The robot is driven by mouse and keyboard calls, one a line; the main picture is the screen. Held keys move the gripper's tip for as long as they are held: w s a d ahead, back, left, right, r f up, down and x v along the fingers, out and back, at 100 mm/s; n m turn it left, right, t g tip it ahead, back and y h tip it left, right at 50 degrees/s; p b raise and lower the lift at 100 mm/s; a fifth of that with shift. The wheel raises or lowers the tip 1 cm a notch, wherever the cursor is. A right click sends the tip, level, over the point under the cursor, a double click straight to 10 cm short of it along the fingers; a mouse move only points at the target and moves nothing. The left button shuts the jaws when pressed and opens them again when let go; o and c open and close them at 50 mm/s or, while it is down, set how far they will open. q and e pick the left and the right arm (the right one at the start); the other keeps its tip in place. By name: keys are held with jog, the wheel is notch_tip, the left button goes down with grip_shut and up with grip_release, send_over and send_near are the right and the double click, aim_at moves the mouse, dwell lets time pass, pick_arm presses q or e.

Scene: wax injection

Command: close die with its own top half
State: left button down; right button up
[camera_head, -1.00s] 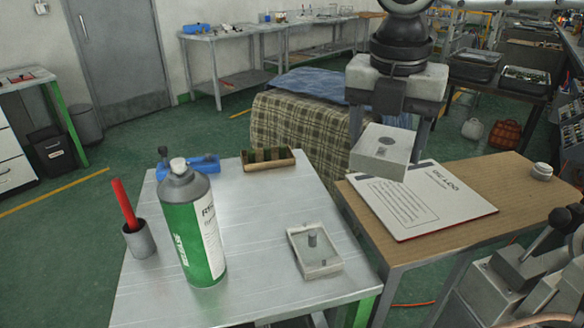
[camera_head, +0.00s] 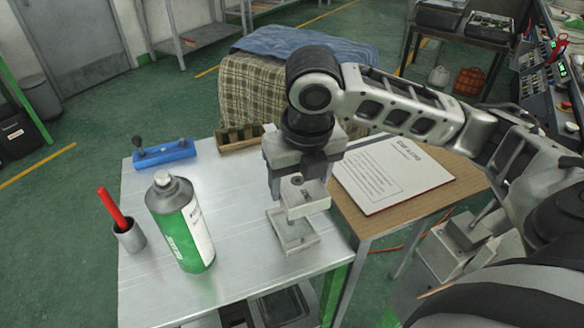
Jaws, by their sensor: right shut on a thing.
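My right gripper (camera_head: 302,190) points down over the metal table and is shut on the top half of the die (camera_head: 305,199), a pale grey block with a dark round mark on its upper face. The lower half of the die (camera_head: 296,240), a shallow grey open block, lies on the table near its right edge. The top half hangs just above the lower half and covers part of it. A gap seems to show between them, and I cannot tell how well they line up. My left gripper is out of view.
A green and white spray can (camera_head: 181,225), a cup with a red tool (camera_head: 128,236), a blue fixture (camera_head: 164,153) and a wooden box (camera_head: 240,138) stand on the metal table (camera_head: 235,275). A printed board (camera_head: 390,172) lies on the wooden table to the right. The front middle is clear.

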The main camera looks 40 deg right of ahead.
jog(key=shift+w+a+r+n, duration=0.1)
jog(key=shift+a+r+n, duration=0.15)
jog(key=shift+a, duration=0.4)
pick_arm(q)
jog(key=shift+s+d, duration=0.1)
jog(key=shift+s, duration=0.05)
pick_arm(e)
jog(key=shift+f, duration=0.1)
jog(key=shift+s, duration=0.25)
jog(key=shift+f, duration=0.3)
jog(key=shift+f+b, duration=0.6)
jog(key=shift+f, duration=0.1)
jog(key=shift+f+b, duration=0.7)
jog(key=shift+f, duration=0.85)
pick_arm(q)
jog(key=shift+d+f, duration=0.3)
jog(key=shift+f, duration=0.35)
pick_arm(e)
jog(key=shift+f, duration=0.35)
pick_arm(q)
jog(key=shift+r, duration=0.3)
pick_arm(e)
jog(key=shift+r, duration=0.1)
